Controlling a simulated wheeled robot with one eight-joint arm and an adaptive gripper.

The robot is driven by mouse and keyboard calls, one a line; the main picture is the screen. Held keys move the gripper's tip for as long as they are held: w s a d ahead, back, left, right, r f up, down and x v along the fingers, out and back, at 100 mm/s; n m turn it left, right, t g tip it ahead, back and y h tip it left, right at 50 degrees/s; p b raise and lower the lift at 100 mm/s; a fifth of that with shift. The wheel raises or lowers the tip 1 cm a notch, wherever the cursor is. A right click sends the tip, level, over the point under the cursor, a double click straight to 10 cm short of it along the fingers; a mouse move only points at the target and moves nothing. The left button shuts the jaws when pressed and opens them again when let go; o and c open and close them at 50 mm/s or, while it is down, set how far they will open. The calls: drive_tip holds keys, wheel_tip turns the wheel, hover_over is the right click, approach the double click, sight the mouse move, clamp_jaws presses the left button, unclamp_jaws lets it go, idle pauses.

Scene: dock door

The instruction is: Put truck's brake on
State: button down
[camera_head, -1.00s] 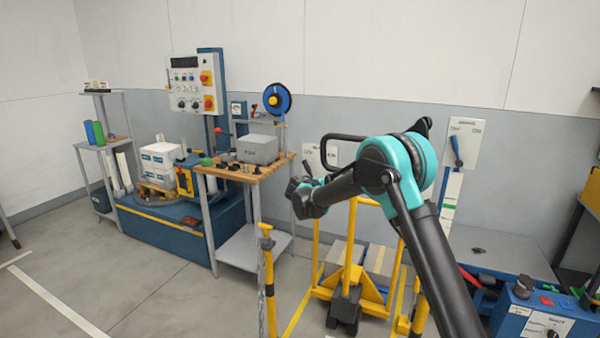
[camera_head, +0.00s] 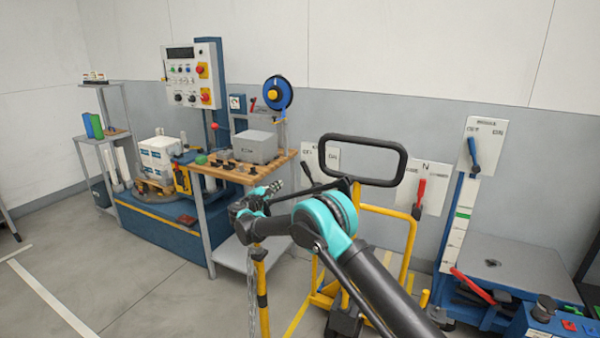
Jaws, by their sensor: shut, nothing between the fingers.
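The yellow truck (camera_head: 408,250) stands in the middle right, with a black looped handle (camera_head: 400,148) on top. My arm crosses in front and hides part of its frame. Behind it are a white panel with a dark lever (camera_head: 307,172) and a white panel marked N with a red lever (camera_head: 420,192). I cannot tell which part is the truck's brake. My gripper (camera_head: 272,189) is shut and empty, left of the truck handle and in front of the wooden-topped bench. Its fingers are small and hard to make out.
A yellow post (camera_head: 261,295) with a chain stands below my gripper. The bench (camera_head: 245,175) holds a grey box (camera_head: 255,146). The left floor is clear.

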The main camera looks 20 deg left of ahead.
sight(309, 174)
drive_tip(key=shift+w, duration=0.1)
drive_tip(key=w+d+r, duration=0.2)
drive_tip(key=w+d, duration=0.2)
drive_tip(key=w, duration=0.6)
drive_tip(key=shift+w+d+r, duration=0.15)
drive_tip(key=shift+d, duration=0.25)
idle(0.4)
drive_tip(key=shift+d+r+m, duration=0.2)
drive_tip(key=shift+m, duration=0.1)
drive_tip(key=shift+d, duration=0.1)
drive_tip(key=d+r+m, duration=0.2)
drive_tip(key=d+m, duration=0.8)
drive_tip(key=shift+s, duration=0.45)
